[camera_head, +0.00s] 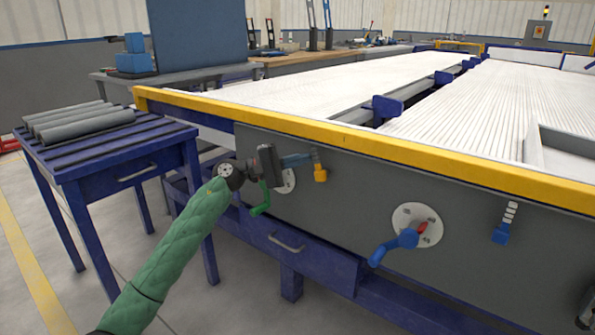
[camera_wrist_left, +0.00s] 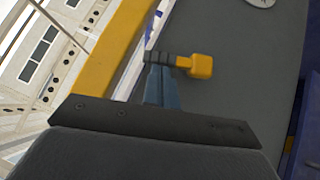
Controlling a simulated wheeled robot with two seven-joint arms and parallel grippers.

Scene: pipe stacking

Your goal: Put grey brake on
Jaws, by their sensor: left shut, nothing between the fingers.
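My left gripper (camera_head: 305,159) is shut, with its blue-grey fingers by the small lever with a yellow knob (camera_head: 320,174) on the grey side panel. In the left wrist view the closed fingertips (camera_wrist_left: 160,68) are at the lever's dark ribbed stem, and the yellow knob (camera_wrist_left: 202,66) sticks out to the right. I cannot tell whether they touch. A second lever with a blue knob (camera_head: 502,234) hangs down farther right. A grey part (camera_head: 587,312) is cut off at the right edge; I cannot tell whether it is the grey brake. My right gripper is not in view.
A green crank (camera_head: 261,205) sits beneath my left gripper, and a blue crank (camera_head: 400,242) on a round plate is farther right. A yellow rail (camera_head: 400,150) tops the panel. Grey pipes (camera_head: 85,126) lie on the blue table (camera_head: 110,150) at left.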

